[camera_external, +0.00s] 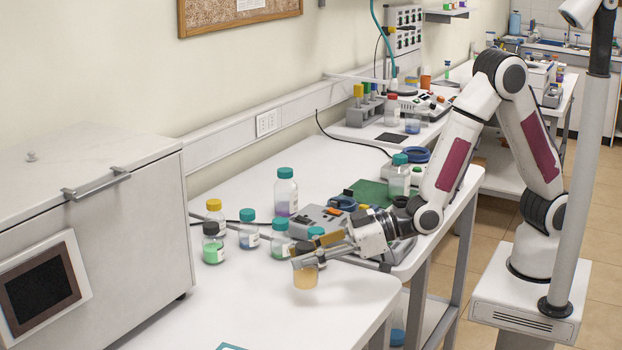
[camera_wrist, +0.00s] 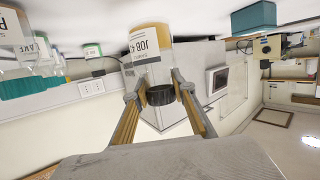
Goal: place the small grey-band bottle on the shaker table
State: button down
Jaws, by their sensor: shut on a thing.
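My gripper (camera_external: 306,258) is shut on a small bottle of amber liquid (camera_external: 306,279), low over the front part of the white bench. In the wrist view, which is upside down, the bottle (camera_wrist: 147,48) has a white label and a dark cap or band between the two fingers (camera_wrist: 158,92).
Several capped bottles stand close behind and left of my gripper, among them a green one (camera_external: 213,250) and a tall teal-capped one (camera_external: 286,193). A large grey cabinet (camera_external: 100,220) fills the left.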

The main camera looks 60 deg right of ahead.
aim_at(305, 271)
dwell(0.3)
jog(key=shift+f, duration=2.05)
jog(key=shift+f, duration=0.15)
jog(key=c, duration=1.7)
grip_release()
jog(key=shift+v, duration=3.8)
jog(key=shift+w+d, duration=0.1)
jog(key=shift+w, duration=0.05)
